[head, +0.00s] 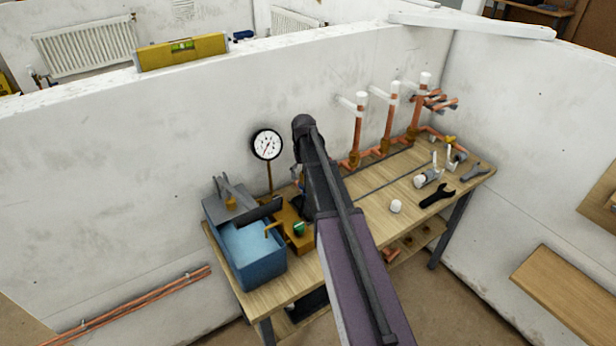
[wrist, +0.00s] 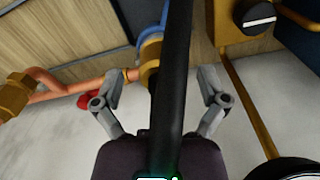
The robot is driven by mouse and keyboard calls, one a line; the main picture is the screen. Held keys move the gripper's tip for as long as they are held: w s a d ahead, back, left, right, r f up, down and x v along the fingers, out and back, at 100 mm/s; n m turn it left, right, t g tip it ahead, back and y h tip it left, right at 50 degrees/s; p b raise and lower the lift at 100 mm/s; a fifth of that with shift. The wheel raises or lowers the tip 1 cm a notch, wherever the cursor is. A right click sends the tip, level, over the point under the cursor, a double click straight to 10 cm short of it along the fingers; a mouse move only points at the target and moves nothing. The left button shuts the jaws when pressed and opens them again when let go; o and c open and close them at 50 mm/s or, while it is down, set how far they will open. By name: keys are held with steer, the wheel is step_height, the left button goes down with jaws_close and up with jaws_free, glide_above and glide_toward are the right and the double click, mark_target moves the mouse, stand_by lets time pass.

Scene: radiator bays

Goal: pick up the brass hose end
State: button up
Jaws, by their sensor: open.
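My gripper (wrist: 163,75) is open, its two grey fingers spread in the wrist view. A brass fitting (wrist: 149,72) with a blue ring (wrist: 150,42) shows between and beyond the fingers. It may be the brass hose end, but I cannot tell for sure. A black bar or hose (wrist: 174,90) runs through the middle of the wrist view and hides part of it. In the head view my arm hides my gripper and the place around it, by the blue test pump (head: 250,262) on the bench (head: 375,205).
A pressure gauge (head: 267,145) stands behind the pump. Copper pipe (wrist: 62,88) with another brass fitting (wrist: 14,96) lies left in the wrist view. Upright copper pipes (head: 388,130) stand along the wall. A white cap (head: 396,206) and black wrench (head: 437,196) lie on the right half.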

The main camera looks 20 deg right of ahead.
steer(key=shift+c, duration=0.2)
steer(key=c, duration=1)
steer(key=shift+o, duration=0.2)
steer(key=shift+r, duration=0.15)
step_height(320, 180, up, 10)
steer(key=p, duration=1)
steer(key=shift+r+p, duration=2.4)
steer(key=shift+p, duration=0.1)
steer(key=shift+f, duration=0.15)
